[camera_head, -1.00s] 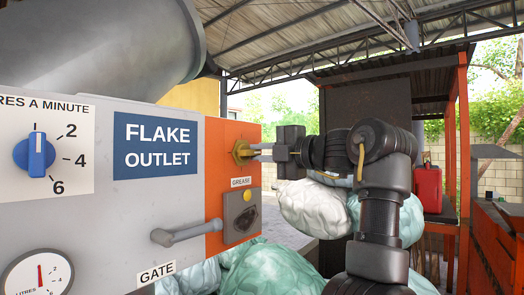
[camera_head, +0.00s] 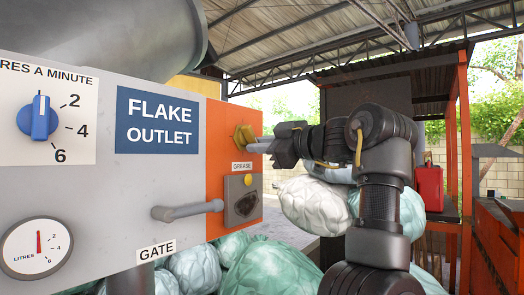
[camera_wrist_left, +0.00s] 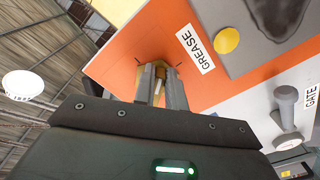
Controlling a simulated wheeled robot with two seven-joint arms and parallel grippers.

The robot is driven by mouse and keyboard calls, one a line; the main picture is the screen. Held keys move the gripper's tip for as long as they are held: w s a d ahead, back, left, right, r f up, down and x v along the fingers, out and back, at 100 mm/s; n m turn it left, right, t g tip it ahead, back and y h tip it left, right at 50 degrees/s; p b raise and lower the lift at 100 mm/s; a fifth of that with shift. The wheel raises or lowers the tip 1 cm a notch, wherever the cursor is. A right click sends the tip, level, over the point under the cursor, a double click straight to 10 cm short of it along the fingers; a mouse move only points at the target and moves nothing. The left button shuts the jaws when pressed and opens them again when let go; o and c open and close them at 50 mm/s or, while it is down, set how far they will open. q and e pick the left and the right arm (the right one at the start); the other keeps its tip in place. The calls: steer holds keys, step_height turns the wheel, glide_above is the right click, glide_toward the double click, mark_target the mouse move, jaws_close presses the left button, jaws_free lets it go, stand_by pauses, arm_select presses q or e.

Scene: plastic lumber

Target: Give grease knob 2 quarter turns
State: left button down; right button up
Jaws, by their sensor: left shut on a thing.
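The grease knob (camera_head: 243,135) is a small yellow-brass knob on the orange panel, above the "GREASE" label (camera_head: 242,166). My left gripper (camera_head: 256,146) reaches it from the right, with its fingers shut on the knob. In the left wrist view, the knob (camera_wrist_left: 148,72) shows between the tips of my two grey fingers (camera_wrist_left: 160,82), which partly hide it. The gripper body looks tilted about its own axis in the head view. My right gripper is not in view.
Below the knob is a grey plate with a yellow button (camera_head: 248,180). The gate lever (camera_head: 188,210) sticks out at lower left. A blue dial (camera_head: 38,118) and a litres gauge (camera_head: 37,247) are farther left. Pale bales (camera_head: 315,205) lie behind my arm.

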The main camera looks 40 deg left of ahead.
arm_select(q)
steer(key=shift+s+m+b, duration=0.25)
steer(key=shift+m+b, duration=0.05)
steer(key=shift+m, duration=0.9)
steer(key=shift+s+m+b, duration=0.2)
steer(key=shift+m+b, duration=0.15)
steer(key=shift+m, duration=0.85)
steer(key=shift+s+m+b, duration=0.25)
steer(key=shift+m+b, duration=0.05)
steer(key=shift+m, duration=0.9)
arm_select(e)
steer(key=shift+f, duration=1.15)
arm_select(q)
steer(key=shift+r, duration=0.1)
steer(key=c, duration=1.4)
jaws_free()
steer(key=shift+c, duration=0.2)
steer(key=shift+f, duration=0.25)
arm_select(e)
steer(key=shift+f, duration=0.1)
